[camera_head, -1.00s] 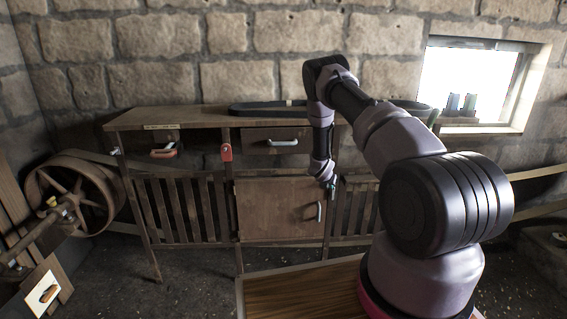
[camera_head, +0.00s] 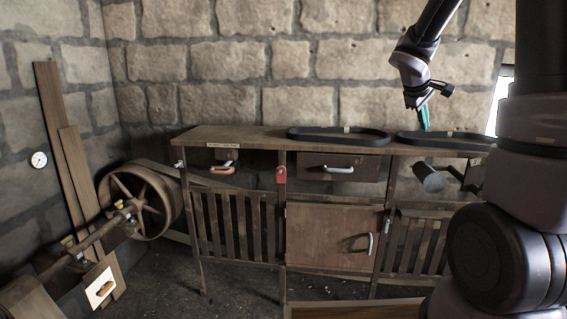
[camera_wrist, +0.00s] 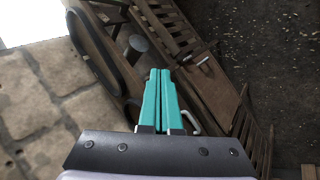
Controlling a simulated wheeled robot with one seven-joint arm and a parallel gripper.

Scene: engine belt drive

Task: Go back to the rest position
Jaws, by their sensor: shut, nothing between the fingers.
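My gripper (camera_head: 424,118) is raised in front of the stone wall, over the right part of the wooden bench in the head view. Its teal fingers point down and hold nothing. In the wrist view the two fingers (camera_wrist: 162,72) lie side by side, shut. Behind them the bench appears tilted, with a silvery handle to the right of the fingertips. Whether the fingertips are clear of the right belt on the bench top is hard to tell from the head view.
The bench (camera_head: 240,133) carries two black belts, one left (camera_head: 338,140) and one right (camera_head: 440,143). A grey cylinder (camera_head: 428,178) juts from its front. A spoked wheel (camera_head: 148,200) and leaning planks (camera_head: 52,110) stand at left. The left floor looks partly open.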

